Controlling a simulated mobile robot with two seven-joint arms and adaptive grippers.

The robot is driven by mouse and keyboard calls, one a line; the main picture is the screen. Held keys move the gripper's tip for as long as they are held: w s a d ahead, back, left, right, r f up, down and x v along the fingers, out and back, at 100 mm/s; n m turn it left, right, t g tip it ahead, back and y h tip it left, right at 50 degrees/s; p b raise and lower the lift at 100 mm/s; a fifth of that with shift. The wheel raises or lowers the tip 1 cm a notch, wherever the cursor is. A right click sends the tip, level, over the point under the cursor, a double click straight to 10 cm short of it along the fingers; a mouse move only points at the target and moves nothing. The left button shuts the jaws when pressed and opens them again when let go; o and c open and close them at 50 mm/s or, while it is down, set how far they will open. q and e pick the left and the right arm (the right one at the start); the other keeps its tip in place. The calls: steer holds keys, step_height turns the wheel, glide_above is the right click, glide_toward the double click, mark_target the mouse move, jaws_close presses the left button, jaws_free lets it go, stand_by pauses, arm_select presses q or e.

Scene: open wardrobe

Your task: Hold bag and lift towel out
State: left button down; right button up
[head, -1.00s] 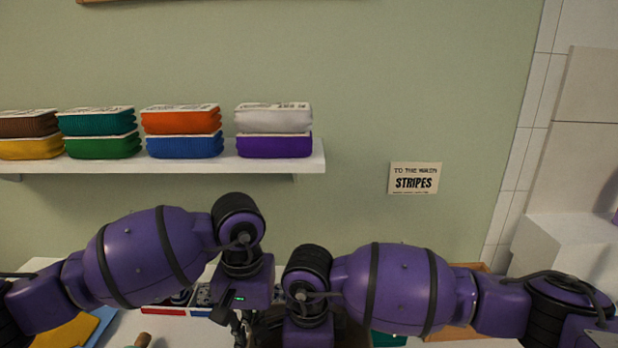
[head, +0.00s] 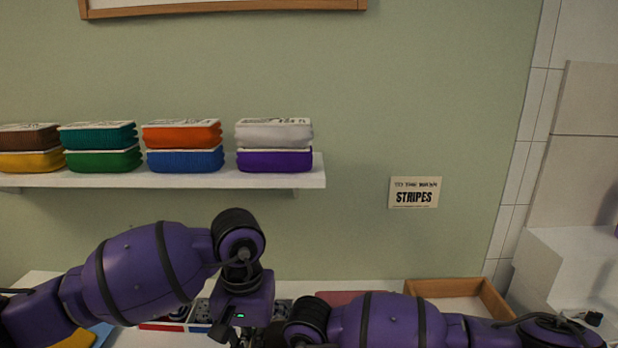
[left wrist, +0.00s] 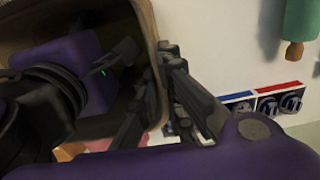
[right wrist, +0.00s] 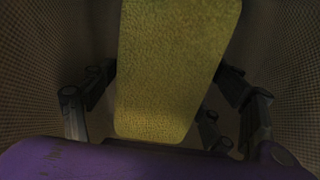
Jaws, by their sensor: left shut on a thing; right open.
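The bag shows in the left wrist view as a dark, brownish opening with a tan rim (left wrist: 148,30). My left gripper (left wrist: 166,60) is shut on this rim, one finger inside and one outside. In the right wrist view I look inside the bag, at its woven-looking walls (right wrist: 40,45). A yellow towel (right wrist: 178,70) stands in the middle there. My right gripper (right wrist: 168,88) is open inside the bag, with fingers on both sides of the towel. I cannot tell whether they touch it. The head view shows my arms but hides the bag and fingertips.
A white wall shelf (head: 150,180) holds several folded stacks at the left. A "STRIPES" sign (head: 414,193) hangs on the wall. A wooden tray (head: 460,287) stands at the right. Bins with blue and red edges (left wrist: 278,88) sit beside the bag.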

steer(key=shift+f, duration=0.7)
steer(key=shift+c, duration=0.4)
steer(key=c, duration=0.7)
steer(key=shift+o, duration=0.8)
steer(key=shift+c, duration=0.8)
steer(key=shift+r, duration=3.55)
arm_select(q)
steer(key=c, duration=1.8)
jaws_free()
